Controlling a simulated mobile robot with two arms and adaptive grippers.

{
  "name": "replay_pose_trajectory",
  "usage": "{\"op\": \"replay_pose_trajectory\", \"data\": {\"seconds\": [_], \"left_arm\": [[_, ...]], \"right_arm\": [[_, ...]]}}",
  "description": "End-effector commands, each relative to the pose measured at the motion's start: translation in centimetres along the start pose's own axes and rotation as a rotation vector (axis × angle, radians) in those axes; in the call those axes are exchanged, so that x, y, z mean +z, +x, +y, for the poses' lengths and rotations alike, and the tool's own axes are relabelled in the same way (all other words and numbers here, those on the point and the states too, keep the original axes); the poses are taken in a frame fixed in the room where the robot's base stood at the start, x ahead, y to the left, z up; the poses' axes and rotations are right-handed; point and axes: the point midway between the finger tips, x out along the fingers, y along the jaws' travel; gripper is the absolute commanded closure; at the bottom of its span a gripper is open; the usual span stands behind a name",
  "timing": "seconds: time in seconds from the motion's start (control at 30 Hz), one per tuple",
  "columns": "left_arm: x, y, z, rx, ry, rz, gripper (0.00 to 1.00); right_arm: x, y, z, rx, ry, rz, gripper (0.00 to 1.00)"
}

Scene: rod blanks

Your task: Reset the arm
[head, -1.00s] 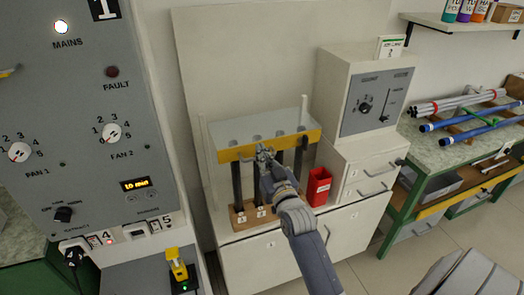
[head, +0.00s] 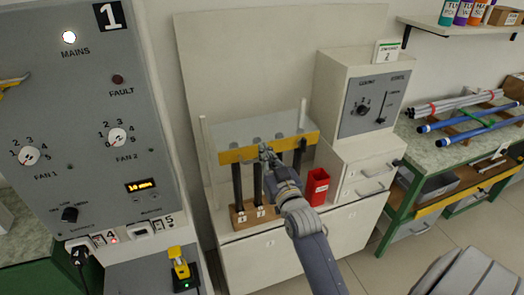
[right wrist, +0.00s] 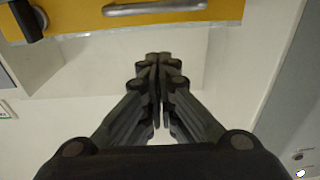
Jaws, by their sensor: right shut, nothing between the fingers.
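My right gripper (head: 266,152) is in front of the yellow bar (head: 238,155) of the rod rack. In the right wrist view its fingers (right wrist: 158,62) are together with nothing between them. Dark upright rods stand below the bar, one at the left (head: 237,186) and one beside it (head: 257,184), in a numbered wooden base (head: 240,221). My gripper and arm hide part of the rack. In the right wrist view the yellow bar (right wrist: 80,18) with a metal handle (right wrist: 155,7) is beyond the fingertips. My left gripper is not in view.
A red bin (head: 317,187) stands right of the rack on the white cabinet (head: 262,262). A control panel (head: 85,120) is at the left. A bench with rods (head: 465,128) is at the right.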

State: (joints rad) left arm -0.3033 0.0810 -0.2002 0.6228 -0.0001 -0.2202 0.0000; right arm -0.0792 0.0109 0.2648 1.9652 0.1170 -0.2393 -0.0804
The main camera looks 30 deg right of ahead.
Motion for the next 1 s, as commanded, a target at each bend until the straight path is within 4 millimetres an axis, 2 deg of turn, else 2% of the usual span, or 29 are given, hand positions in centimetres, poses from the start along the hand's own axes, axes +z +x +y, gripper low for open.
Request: {"op": "replay_pose_trajectory", "data": {"seconds": [0.1, 0.3, 0.5, 0.73, 0.77, 0.87, 0.97, 1.0], "left_arm": [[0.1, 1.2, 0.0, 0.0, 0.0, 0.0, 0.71], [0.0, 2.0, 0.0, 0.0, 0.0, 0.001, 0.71], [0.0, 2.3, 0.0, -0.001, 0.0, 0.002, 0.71], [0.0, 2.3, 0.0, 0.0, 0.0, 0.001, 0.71], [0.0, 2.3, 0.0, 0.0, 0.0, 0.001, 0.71], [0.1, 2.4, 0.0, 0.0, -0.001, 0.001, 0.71], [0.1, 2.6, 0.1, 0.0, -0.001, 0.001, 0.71], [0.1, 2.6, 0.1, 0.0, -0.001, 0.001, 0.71]], "right_arm": [[0.5, -2.5, 0.0, 0.0, -0.001, 0.002, 1.0], [0.4, -5.4, 0.0, 0.001, 0.0, 0.003, 1.0], [0.3, -6.5, 0.0, 0.0, 0.0, 0.004, 1.0], [0.6, -6.6, -0.1, -0.001, 0.0, -0.002, 1.0], [1.1, -6.5, -0.1, -0.003, 0.0, -0.011, 1.0], [4.4, -6.3, -0.8, -0.017, 0.001, -0.07, 1.0], [10.4, -6.5, -2.1, -0.044, 0.0, -0.177, 1.0], [13.4, -6.8, -2.8, -0.057, -0.002, -0.23, 1.0]]}}
